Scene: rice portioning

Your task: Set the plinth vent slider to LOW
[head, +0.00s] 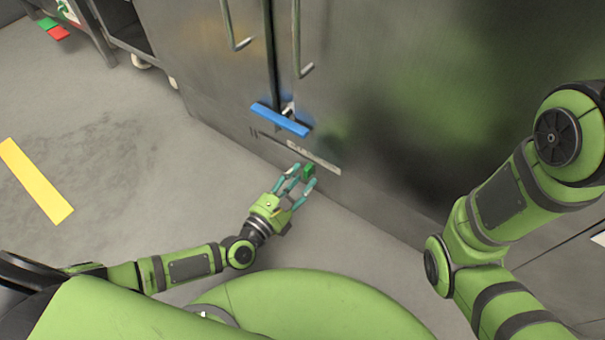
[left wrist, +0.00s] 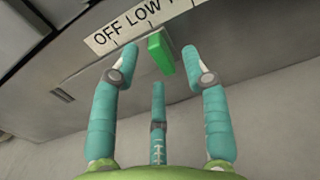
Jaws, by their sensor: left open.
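The plinth vent slider is a small green knob (head: 308,173) low on the steel cabinet's plinth. In the left wrist view the green knob (left wrist: 160,52) is just below a white label strip (left wrist: 138,24). The strip (head: 314,157) also shows in the head view. My left gripper (head: 301,180) is open, its teal fingers spread around the knob; I cannot tell whether any finger touches it. My right gripper is out of view.
A blue bar (head: 280,119) sticks out above the plinth, close over the left gripper. Steel door handles (head: 303,45) hang higher up. A yellow floor stripe (head: 36,182) lies at left. A wheeled steel cart (head: 120,28) stands at upper left. The grey floor between is clear.

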